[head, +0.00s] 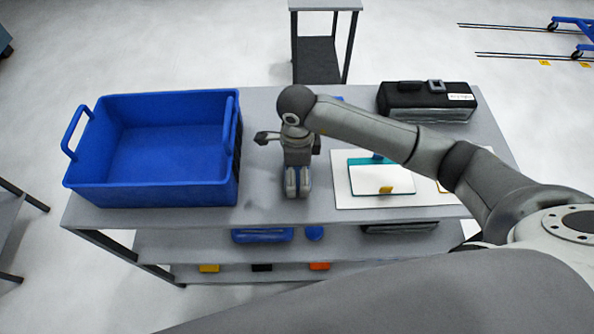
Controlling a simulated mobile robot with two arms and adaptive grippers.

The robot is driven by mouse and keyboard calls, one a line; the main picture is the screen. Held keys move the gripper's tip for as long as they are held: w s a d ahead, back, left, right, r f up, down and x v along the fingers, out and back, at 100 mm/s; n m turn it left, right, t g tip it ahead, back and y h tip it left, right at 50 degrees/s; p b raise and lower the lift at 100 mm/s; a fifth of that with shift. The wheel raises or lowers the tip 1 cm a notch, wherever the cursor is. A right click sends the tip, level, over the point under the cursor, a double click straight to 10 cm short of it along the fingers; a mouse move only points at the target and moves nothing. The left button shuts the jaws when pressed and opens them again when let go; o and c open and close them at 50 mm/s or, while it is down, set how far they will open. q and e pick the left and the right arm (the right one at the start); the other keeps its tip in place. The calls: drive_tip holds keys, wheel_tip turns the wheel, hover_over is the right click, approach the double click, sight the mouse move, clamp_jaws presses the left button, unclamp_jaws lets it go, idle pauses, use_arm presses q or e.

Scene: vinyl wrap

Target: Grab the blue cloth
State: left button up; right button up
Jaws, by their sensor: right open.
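I cannot make out the blue cloth for certain. A small blue patch (338,98) shows on the table top just behind my right arm, mostly hidden by it; I cannot tell if it is the cloth. My right gripper (298,190) points down over the middle of the grey table (262,200), between the blue crate and the white board. Its fingers look close together from this angle, but it is open, with nothing clearly held. What lies directly under it is hidden. My left gripper is not in view.
An empty blue crate (232,180) stands on the left of the table. A white board (350,198) with a teal-edged tool lies to the right, and a black case (425,97) at back right. Lower shelves hold blue items (262,235) and small coloured ones.

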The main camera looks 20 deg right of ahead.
drive_tip(key=shift+c, duration=1)
drive_tip(key=c, duration=0.7)
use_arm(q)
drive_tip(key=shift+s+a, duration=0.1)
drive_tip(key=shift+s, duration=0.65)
use_arm(e)
drive_tip(key=shift+o, duration=0.2)
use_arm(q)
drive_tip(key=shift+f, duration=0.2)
use_arm(e)
drive_tip(key=shift+r, duration=0.1)
